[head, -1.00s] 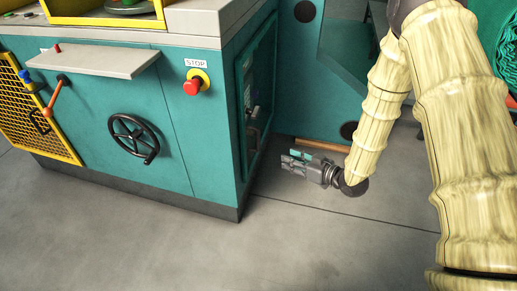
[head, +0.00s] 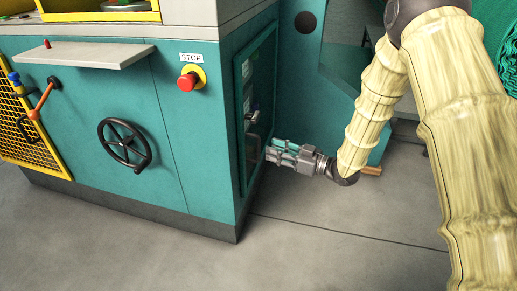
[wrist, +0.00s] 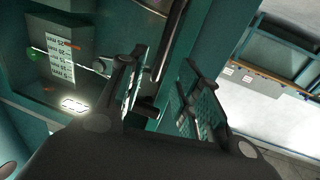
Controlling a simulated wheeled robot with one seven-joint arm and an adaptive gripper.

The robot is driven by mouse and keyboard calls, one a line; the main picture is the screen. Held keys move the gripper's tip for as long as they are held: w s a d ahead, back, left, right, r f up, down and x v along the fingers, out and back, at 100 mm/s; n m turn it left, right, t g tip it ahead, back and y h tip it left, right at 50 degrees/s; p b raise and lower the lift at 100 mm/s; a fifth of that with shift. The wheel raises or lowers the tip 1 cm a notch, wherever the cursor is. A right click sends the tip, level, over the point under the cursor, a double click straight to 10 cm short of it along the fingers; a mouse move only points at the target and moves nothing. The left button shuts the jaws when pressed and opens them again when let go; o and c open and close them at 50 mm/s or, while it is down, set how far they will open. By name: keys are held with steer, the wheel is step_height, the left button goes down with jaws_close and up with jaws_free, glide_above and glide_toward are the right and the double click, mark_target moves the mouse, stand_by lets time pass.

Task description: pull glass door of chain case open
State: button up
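The glass door (head: 262,88) of the chain case is on the right side face of the teal machine and looks shut, seen at a steep angle. A dark bar handle (wrist: 172,40) runs along the door's edge in the wrist view. My gripper (head: 270,152) is beside the lower part of the door in the head view. In the wrist view my gripper (wrist: 165,95) is open, its two fingers apart. The handle shows in the gap between them, nearer the left finger; I cannot tell whether they touch. Behind the glass are a label strip and a green knob.
The machine front has a red stop button (head: 187,81), a black handwheel (head: 124,145) and a grey shelf (head: 95,54). A teal panel (head: 300,75) stands behind my gripper. A wooden piece (head: 371,170) lies by my forearm. The floor in front is clear.

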mark_target(258, 158)
steer(key=b+x, duration=0.2)
steer(key=x, duration=0.4)
steer(key=shift+w+a, duration=0.15)
steer(key=shift+a, duration=0.15)
jaws_close()
